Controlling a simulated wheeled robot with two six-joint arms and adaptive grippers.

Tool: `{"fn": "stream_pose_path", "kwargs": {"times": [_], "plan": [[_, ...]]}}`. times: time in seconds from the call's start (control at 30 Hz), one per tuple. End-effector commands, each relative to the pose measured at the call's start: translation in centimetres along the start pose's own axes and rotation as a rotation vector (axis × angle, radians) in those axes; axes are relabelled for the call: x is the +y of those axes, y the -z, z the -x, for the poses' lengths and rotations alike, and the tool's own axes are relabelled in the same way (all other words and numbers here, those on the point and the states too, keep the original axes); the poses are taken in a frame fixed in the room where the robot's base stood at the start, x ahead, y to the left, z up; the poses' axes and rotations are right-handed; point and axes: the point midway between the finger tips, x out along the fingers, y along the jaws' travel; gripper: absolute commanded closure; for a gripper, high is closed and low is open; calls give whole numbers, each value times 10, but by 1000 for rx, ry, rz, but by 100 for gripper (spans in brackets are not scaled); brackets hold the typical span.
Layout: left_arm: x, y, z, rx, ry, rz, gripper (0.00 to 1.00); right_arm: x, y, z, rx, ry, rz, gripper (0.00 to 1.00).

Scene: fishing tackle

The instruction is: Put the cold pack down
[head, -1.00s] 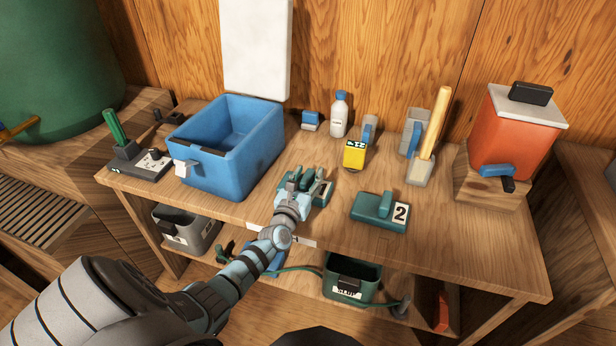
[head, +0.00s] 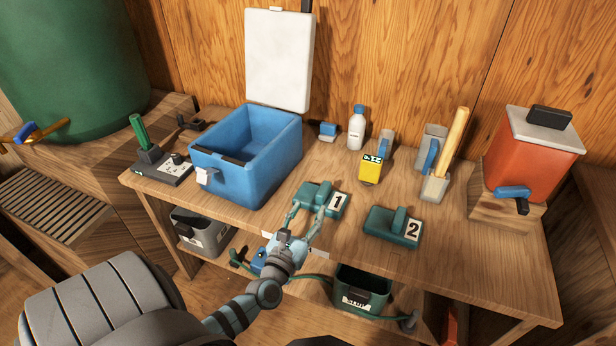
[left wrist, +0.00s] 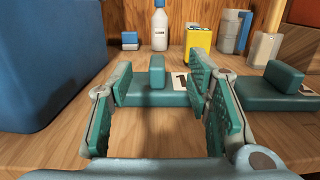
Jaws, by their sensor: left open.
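A teal cold pack with a raised grip and a label "1" (head: 314,194) lies flat on the wooden bench, just right of the blue cooler (head: 233,178). A matching pack labelled "2" (head: 390,226) lies to its right. My left gripper (head: 305,219) is open and empty, at the near side of pack 1. In the left wrist view, pack 1 (left wrist: 157,93) shows beyond and between the spread fingers, its label partly hidden by the right finger. My right gripper is not in view.
The cooler stands open with its white lid (head: 279,60) upright behind. A white bottle (head: 356,130), a yellow box (head: 370,169) and an orange dispenser (head: 530,150) stand toward the back. Bench space right of pack 2 is clear. Bins sit on the shelf below.

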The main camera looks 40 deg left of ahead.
Motion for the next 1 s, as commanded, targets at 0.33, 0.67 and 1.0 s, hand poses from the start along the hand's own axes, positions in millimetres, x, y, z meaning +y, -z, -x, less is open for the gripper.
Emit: {"fn": "stream_pose_path", "kwargs": {"times": [0.33,0.67,1.0], "plan": [[-95,-239,-172,-217,378,-1019,55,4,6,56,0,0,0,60],[1,-112,-88,123,1637,-2509,55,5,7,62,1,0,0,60],[5,-45,-90,-10,-1814,2551,55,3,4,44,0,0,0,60]]}}
